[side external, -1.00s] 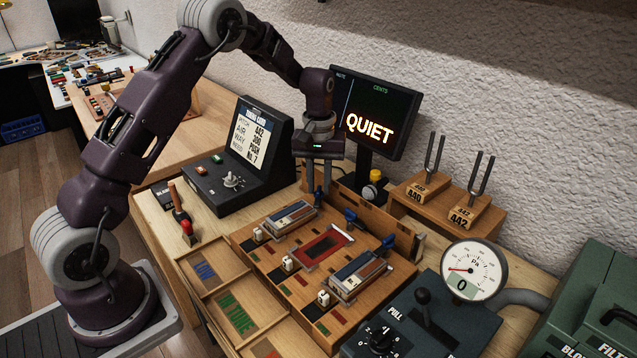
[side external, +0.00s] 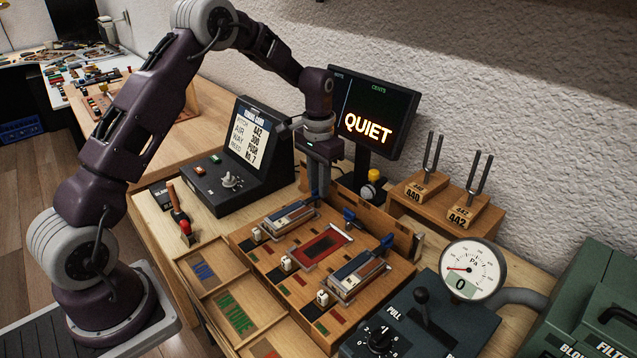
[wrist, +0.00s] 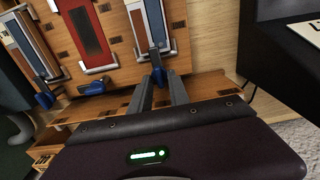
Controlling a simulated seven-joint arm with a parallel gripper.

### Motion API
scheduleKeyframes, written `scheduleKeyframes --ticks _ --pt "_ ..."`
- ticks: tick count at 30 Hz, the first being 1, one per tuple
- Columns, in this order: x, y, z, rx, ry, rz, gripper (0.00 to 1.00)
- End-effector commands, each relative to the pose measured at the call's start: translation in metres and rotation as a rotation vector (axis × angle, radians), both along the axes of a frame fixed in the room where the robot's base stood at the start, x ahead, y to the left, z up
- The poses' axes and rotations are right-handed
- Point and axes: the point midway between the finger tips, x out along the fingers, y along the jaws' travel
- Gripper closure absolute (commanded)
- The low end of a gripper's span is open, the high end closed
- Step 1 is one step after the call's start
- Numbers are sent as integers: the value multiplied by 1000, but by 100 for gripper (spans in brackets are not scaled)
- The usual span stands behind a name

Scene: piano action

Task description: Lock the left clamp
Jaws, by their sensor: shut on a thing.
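The left clamp has a blue lever (wrist: 158,76), seen in the wrist view at the end of the left reed bay (wrist: 148,22). My gripper (wrist: 158,80) is shut on this lever, with one finger on each side of it. In the side view my gripper (side external: 318,194) points straight down at the back end of the left bay (side external: 291,216). There its fingers hide the lever, so the clamp's exact angle cannot be told.
Two other blue clamp levers stand to the right, the middle one (side external: 350,217) and the right one (side external: 387,243). A red bay (side external: 320,244) lies between the outer bays. The monitor (side external: 376,115) and black console (side external: 240,160) stand close to my gripper.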

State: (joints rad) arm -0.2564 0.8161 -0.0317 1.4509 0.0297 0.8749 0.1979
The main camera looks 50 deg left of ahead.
Motion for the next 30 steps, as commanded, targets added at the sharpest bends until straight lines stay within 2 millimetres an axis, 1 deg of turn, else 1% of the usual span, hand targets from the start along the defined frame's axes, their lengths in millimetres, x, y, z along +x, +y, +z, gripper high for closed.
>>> scheduleKeyframes --ticks 7,18,19,21,30 --pt "0 0 0 0 -1 -32 100" --pt "0 0 0 1 0 -34 100" --pt "0 0 0 1 0 -34 72" --pt "0 0 0 1 0 -34 58" --pt "0 0 1 0 0 -33 58"
